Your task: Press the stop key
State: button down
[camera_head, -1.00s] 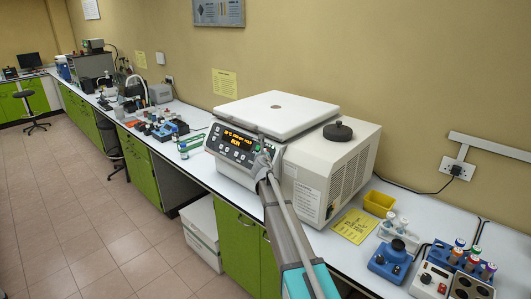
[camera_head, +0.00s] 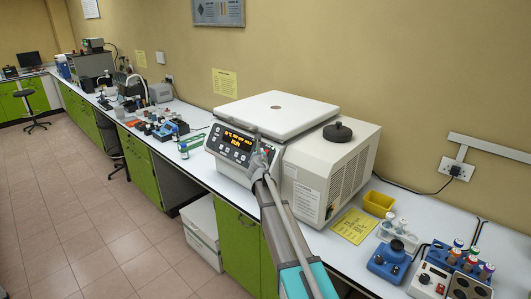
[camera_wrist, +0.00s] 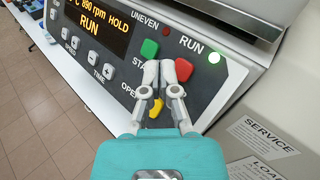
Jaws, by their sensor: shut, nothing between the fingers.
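The centrifuge (camera_head: 345,160) stands on the bench with its lid down. Its front panel has a lit orange display (camera_wrist: 97,25) showing RUN. In the wrist view the red stop key (camera_wrist: 184,69) lies at the fingertips, partly hidden by the right finger. The green start key (camera_wrist: 149,48) is just up and left of the fingers. A yellow open key (camera_wrist: 155,109) shows behind them. My gripper (camera_wrist: 160,68) is shut and empty, its tips at the panel between the green and red keys. Contact with the red key cannot be told. The head view shows my gripper (camera_head: 260,152) at the panel's right side.
A yellow tray (camera_head: 378,203), a blue device (camera_head: 390,262) and a tube rack (camera_head: 463,259) stand on the bench at right. Floor lies open at left.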

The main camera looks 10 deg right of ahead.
jog(key=shift+s+a+r+p, duration=0.45)
jog(key=shift+s+a+r, duration=0.1)
jog(key=shift+a, duration=0.1)
jog(key=shift+s+a+r+p, duration=0.45)
jog(key=shift+a+r, duration=0.05)
jog(key=shift+a, duration=0.15)
jog(key=s+d+f+m+g+h, duration=0.1)
jog(key=s+d+f+m+g, duration=0.1)
jog(key=s+f+m+g, duration=0.3)
jog(key=s+d+f+m+b, duration=0.1)
jog(key=s+d+f+m, duration=0.15)
jog(key=s+m, duration=0.55)
jog(key=s+d+f+m+g+h, duration=0.1)
jog(key=s+d+f+m+g, duration=0.2)
jog(key=s+m, duration=0.3)
jog(key=s+a+f+m+g+y, duration=0.2)
jog(key=s+m, duration=0.3)
jog(key=s, duration=0.3)
jog(key=s+a+f+m+g+y, duration=0.2)
jog(key=s+m, duration=0.3)
jog(key=s, duration=0.3)
jog(key=s+a+f+m+g+y+b, duration=0.1)
jog(key=s+f+m+g, duration=0.3)
jog(key=s, duration=0.5)
jog(key=shift+a+m+y, duration=0.4)
jog(key=shift+a+m, duration=0.25)
jog(key=shift+m, duration=0.15)
jog(key=shift+s, duration=0.1)
